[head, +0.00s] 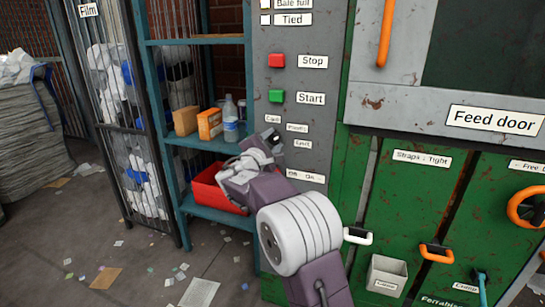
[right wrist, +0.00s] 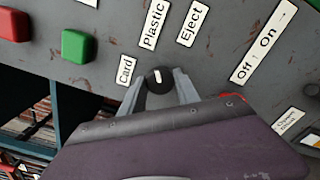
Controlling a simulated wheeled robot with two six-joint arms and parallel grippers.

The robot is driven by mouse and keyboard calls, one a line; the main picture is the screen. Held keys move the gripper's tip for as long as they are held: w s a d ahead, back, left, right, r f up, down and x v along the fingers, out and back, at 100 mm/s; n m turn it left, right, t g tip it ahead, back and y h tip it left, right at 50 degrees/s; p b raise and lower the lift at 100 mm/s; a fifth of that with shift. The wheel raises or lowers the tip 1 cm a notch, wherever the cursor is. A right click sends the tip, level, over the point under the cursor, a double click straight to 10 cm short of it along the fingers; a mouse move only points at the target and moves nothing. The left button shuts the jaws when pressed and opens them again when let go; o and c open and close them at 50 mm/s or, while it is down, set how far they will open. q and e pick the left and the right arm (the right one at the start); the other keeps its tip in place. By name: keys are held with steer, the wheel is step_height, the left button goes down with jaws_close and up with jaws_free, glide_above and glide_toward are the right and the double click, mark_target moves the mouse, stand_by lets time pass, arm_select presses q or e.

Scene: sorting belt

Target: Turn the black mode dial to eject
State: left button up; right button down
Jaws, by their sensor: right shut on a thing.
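The black mode dial (right wrist: 160,81) is on the grey panel in the right wrist view, with a short white mark on its face. The mark points up the picture, roughly towards the Plastic label (right wrist: 153,25). The Card label (right wrist: 125,70) is to its left and the Eject label (right wrist: 192,23) is up and to the right. My right gripper (right wrist: 160,88) is shut on the dial, one finger on each side. My left gripper is not in view.
A red Stop button (head: 277,61) and a green Start button (head: 276,96) are above on the panel. An Off/On label (head: 305,175) is below. A shelf with a bottle (head: 230,120) and a red bin (head: 207,188) stands left. Green doors with orange handles stand right.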

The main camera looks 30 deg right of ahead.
steer(key=m+b, duration=0.1)
steer(key=b, duration=0.1)
steer(key=m+b, duration=0.4)
steer(key=shift+f+b, duration=0.35)
steer(key=shift+r+m+b, duration=0.15)
steer(key=shift+m+b, duration=0.6)
steer(key=shift+m, duration=0.25)
steer(key=shift+r+m+b, duration=0.1)
steer(key=shift+m+b, duration=0.65)
steer(key=shift+m, duration=0.25)
steer(key=c, duration=0.9)
jaws_free()
steer(key=shift+r, duration=0.1)
steer(key=v, duration=0.9)
